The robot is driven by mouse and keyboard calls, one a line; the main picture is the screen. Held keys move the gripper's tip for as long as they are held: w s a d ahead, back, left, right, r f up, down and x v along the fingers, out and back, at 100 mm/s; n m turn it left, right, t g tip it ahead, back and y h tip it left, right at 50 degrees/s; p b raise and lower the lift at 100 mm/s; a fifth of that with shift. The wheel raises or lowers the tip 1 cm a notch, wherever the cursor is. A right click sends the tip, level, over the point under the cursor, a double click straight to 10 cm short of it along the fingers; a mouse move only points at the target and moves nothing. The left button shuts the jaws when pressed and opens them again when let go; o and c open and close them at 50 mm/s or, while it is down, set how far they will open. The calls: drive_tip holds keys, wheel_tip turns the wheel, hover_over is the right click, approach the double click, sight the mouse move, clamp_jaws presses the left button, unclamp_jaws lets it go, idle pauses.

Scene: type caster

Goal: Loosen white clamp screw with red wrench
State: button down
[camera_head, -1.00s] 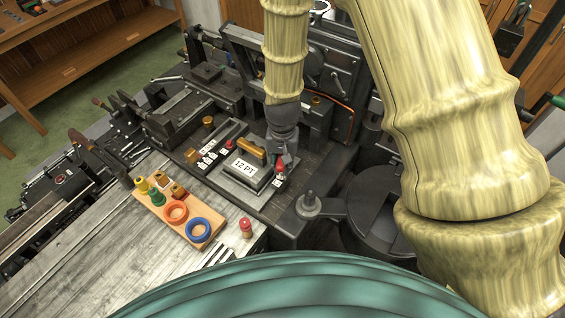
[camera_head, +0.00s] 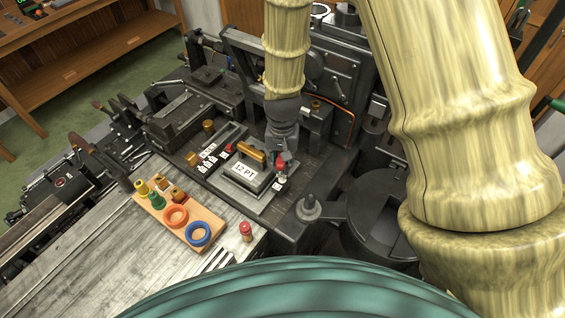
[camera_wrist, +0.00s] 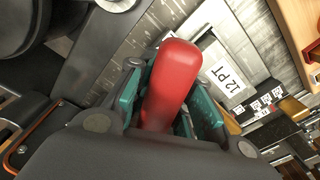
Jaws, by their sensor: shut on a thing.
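The red wrench (camera_wrist: 175,80) is held between the teal pads of my gripper (camera_wrist: 168,102), with its rounded red end toward the wrist camera. In the head view the red of the wrench (camera_head: 280,162) shows at the tip of my gripper (camera_head: 284,156), at the right end of the block labelled "12 PT" (camera_head: 222,183). A small pale part shows just below the red. I cannot tell whether it is the white clamp screw, and the wrench's working end is hidden in the wrist view.
A wooden tray (camera_head: 205,216) with an orange ring, a blue ring and small coloured pegs lies on the grey bench. A red-topped peg (camera_head: 246,231) stands beside it. The dark press (camera_head: 335,75) rises behind my gripper, and a round dark part (camera_head: 380,225) sits at right.

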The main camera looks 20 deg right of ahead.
drive_tip(key=shift+r, duration=0.3)
drive_tip(key=shift+r, duration=1.9)
drive_tip(key=c, duration=2.1)
unclamp_jaws()
